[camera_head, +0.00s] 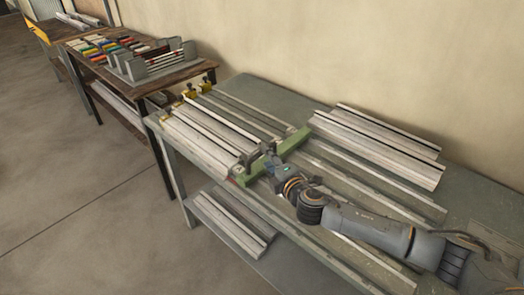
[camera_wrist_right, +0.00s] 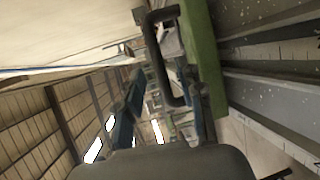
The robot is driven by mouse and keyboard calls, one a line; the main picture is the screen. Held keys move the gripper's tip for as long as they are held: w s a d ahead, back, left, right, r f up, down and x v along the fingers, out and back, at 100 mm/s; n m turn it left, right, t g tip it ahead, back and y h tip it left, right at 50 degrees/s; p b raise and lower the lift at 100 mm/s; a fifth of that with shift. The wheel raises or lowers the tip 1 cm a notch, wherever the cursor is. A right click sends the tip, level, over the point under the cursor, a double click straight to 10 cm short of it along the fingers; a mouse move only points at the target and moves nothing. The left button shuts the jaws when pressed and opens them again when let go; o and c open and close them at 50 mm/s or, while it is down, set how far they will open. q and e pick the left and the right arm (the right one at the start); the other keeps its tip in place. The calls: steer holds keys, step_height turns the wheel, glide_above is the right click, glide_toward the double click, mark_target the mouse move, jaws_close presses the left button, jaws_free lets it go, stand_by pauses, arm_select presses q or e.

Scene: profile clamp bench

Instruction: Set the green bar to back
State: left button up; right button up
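The green bar (camera_head: 297,140) lies across the long metal profiles on the bench. In the right wrist view, the green bar (camera_wrist_right: 204,62) runs along the right of the gripper, with a dark U-shaped handle (camera_wrist_right: 160,62) beside it. My right gripper (camera_head: 268,163) is at the middle of the bar and hides part of it. In the wrist view its fingers (camera_wrist_right: 163,95) stand apart, with the lower end of the handle seen between them. I cannot tell whether they touch the handle. My left gripper is not in view.
The green-grey bench (camera_head: 470,200) carries pale profiles (camera_head: 200,135) on the left and a stack of profiles (camera_head: 380,145) near the wall. Yellow-and-black clamps (camera_head: 198,88) sit at its far left end. A wooden table (camera_head: 150,82) with coloured pieces stands beyond.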

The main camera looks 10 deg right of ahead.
mark_target(273, 145)
steer(key=x, duration=0.3)
steer(key=shift+w, duration=0.4)
steer(key=shift+w+a+f, duration=0.1)
steer(key=shift+w+a, duration=0.05)
steer(key=shift+w, duration=0.4)
steer(key=c, duration=0.7)
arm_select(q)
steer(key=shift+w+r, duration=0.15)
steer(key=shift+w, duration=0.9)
arm_select(e)
jaws_close()
